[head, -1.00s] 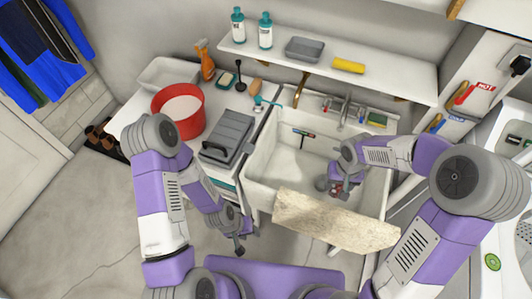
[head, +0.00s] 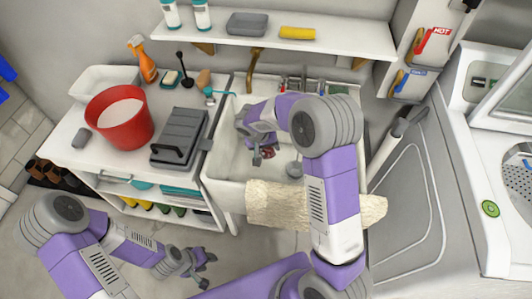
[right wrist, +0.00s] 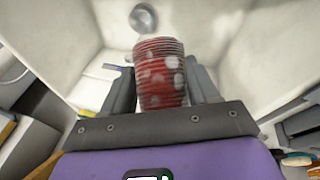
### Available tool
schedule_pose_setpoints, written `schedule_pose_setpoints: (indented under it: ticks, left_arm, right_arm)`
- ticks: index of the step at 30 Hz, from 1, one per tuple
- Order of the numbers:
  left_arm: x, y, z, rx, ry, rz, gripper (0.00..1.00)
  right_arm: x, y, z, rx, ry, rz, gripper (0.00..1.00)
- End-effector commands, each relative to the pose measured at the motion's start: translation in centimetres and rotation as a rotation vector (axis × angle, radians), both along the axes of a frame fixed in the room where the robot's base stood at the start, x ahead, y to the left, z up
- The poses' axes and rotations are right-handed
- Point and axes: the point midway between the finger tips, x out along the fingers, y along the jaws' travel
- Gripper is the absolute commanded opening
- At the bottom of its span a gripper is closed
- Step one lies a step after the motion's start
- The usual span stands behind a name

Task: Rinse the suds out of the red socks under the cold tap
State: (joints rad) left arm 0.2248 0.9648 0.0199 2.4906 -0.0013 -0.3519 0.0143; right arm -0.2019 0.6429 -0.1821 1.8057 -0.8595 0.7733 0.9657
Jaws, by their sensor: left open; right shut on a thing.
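My right gripper (head: 262,157) is down inside the white sink (head: 225,165), left of the round grey drain (head: 294,169). It is shut on the red socks (right wrist: 160,78), a bundle with white suds patches between the fingers in the right wrist view. In the head view only a small red bit of the socks (head: 268,152) shows. The metal tap fittings (head: 290,84) with red and blue parts are at the sink's back, partly hidden by my right arm. I cannot tell whether water runs. My left gripper (head: 205,258) is open and empty, low in front of the cabinet.
A pale cloth (head: 280,205) hangs over the sink's front edge. Left of the sink are a red bucket (head: 120,135), a grey case (head: 180,125) and an orange spray bottle (head: 143,60). A shelf (head: 350,35) hangs above. A white machine (head: 480,190) stands right.

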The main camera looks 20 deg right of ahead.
Motion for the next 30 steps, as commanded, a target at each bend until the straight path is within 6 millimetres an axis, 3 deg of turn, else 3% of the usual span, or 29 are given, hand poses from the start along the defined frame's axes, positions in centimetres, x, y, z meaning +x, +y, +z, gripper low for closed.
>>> schedule_pose_setpoints:
  ticks: [1, 3, 9, 17, 30]
  left_arm:
    - [0.0, 0.0, -2.2, 0.0, 0.0, 0.0, 0.43]
    - [0.0, 0.0, -3.5, 0.0, 0.0, 0.0, 0.43]
    - [0.0, 0.0, -5.6, 0.0, 0.0, 0.0, 0.43]
    - [0.0, 0.0, -5.6, 0.0, -0.001, 0.0, 0.43]
    - [0.0, 0.0, -4.6, 0.0, -0.001, 0.0, 0.43]
  right_arm:
    - [1.0, -0.3, -1.9, -0.027, -0.014, -0.022, 0.24]
    - [2.1, -0.8, -2.8, -0.063, -0.03, -0.052, 0.24]
    - [4.0, -1.6, -3.9, -0.127, -0.054, -0.109, 0.24]
    - [4.6, -2.4, -3.9, -0.145, -0.058, -0.124, 0.24]
    - [5.9, -6.4, -4.7, -0.143, -0.057, -0.123, 0.24]
